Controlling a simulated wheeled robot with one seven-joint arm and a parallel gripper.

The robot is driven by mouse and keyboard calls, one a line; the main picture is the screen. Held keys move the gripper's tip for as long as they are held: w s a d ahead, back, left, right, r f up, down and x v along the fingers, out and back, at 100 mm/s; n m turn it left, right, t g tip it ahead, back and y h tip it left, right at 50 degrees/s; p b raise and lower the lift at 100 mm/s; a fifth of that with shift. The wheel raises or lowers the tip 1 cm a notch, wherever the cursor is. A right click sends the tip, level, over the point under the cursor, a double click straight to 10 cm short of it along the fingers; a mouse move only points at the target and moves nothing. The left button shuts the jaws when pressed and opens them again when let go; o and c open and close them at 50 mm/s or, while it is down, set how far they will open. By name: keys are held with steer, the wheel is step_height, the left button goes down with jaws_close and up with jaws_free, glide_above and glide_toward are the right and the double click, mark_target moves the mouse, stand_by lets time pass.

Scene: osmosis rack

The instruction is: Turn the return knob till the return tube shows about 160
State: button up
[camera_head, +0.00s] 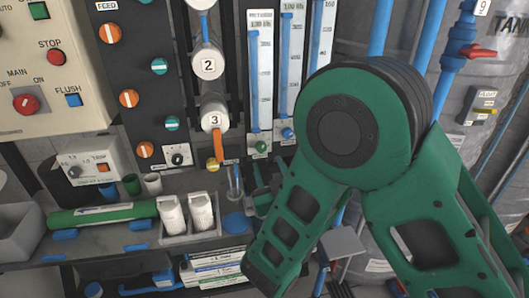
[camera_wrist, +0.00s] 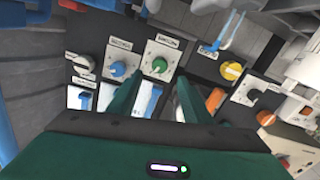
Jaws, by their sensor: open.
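Three tall gauge tubes stand side by side in the head view: a left tube (camera_head: 260,75), a middle tube (camera_head: 290,65) and a right tube (camera_head: 318,45). Their name labels are too small to read surely, so I cannot tell which is the return tube. A green knob (camera_head: 261,147) sits below the left tube and a blue knob (camera_head: 288,133) below the middle one. The wrist view shows the green knob (camera_wrist: 159,66), the blue knob (camera_wrist: 118,69) and a pale knob (camera_wrist: 86,61). My gripper (camera_wrist: 157,88) is open, its fingers pointing toward the green knob, apparently apart from it.
A yellow knob (camera_wrist: 231,70) is right of the green knob in the wrist view. A clear beaker (camera_head: 235,183) and white bottles (camera_head: 172,214) stand on the shelf below the panel. A red-handled valve (camera_head: 482,50) and a grey tank are at right. My arm covers much of the head view.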

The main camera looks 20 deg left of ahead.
mark_target(262, 148)
steer(key=shift+x, duration=4.25)
steer(key=shift+r, duration=0.1)
steer(key=c, duration=1.1)
